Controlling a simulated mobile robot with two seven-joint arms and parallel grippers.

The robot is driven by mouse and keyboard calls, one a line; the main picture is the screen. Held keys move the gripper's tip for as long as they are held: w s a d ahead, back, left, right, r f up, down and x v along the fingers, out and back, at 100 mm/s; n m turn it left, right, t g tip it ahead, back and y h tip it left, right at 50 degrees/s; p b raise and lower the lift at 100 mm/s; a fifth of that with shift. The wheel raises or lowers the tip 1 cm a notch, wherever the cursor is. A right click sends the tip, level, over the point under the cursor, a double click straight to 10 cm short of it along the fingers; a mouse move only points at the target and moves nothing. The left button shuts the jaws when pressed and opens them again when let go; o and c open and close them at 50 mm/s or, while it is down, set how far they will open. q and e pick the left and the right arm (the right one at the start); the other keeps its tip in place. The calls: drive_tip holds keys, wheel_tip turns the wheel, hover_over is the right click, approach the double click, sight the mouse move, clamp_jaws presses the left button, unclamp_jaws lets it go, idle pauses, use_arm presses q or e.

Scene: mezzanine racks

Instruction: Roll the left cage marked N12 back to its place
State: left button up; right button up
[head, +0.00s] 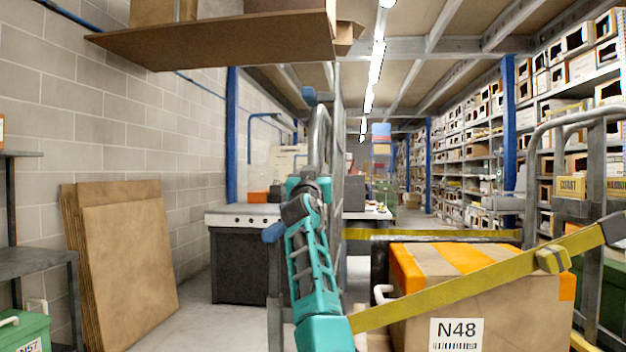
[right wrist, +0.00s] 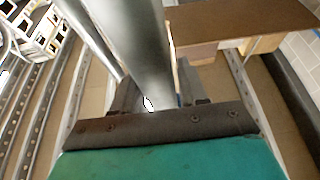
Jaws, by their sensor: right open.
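A teal arm of mine rises at the bottom middle of the head view. The right gripper (head: 309,187) at its end is up against a grey metal tube frame (head: 321,130). In the right wrist view a thick grey tube (right wrist: 140,50) passes close in front of the open right gripper (right wrist: 157,98). I cannot tell whether the jaws touch it. No N12 mark can be read, so I cannot confirm that this frame is the N12 cage. My left gripper is not in view.
Brown boards (head: 125,270) lean on the left wall. A dark cabinet (head: 240,262) stands ahead. An aisle recedes beside the right racks.

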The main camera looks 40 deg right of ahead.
drive_tip(key=v, duration=1.3)
drive_tip(key=shift+d+f, duration=0.1)
drive_tip(key=shift+f, duration=0.05)
